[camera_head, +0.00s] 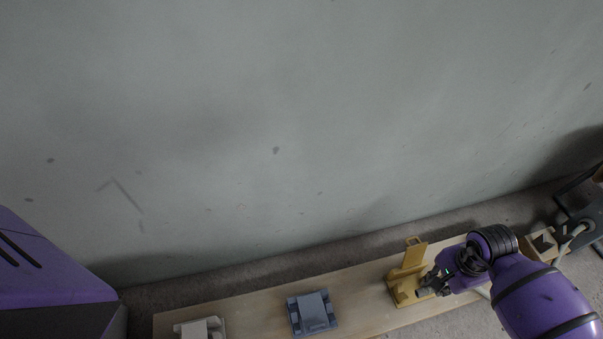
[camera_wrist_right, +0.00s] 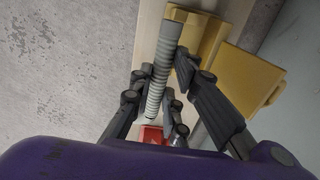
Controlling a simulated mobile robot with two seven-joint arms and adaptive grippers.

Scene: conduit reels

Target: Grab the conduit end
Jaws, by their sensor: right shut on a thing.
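The conduit end (camera_wrist_right: 164,62) is a grey ribbed tube in the right wrist view, running lengthwise between the fingers with its tip at the top. My right gripper (camera_wrist_right: 160,78) is shut on it, and the tip sticks out past the fingers. In the head view my right gripper (camera_head: 428,289) is low at the right, over the yellow holder (camera_head: 412,262) on the board. The conduit cannot be made out clearly between the fingers there. My left gripper is not in view.
A wooden board (camera_head: 255,312) lies along the grey wall (camera_head: 290,120). It carries a blue-grey holder (camera_head: 313,310) and a whitish holder (camera_head: 200,328) left of the yellow one. A dark stand (camera_head: 582,222) is at the far right. A red thing (camera_wrist_right: 152,134) shows below the conduit.

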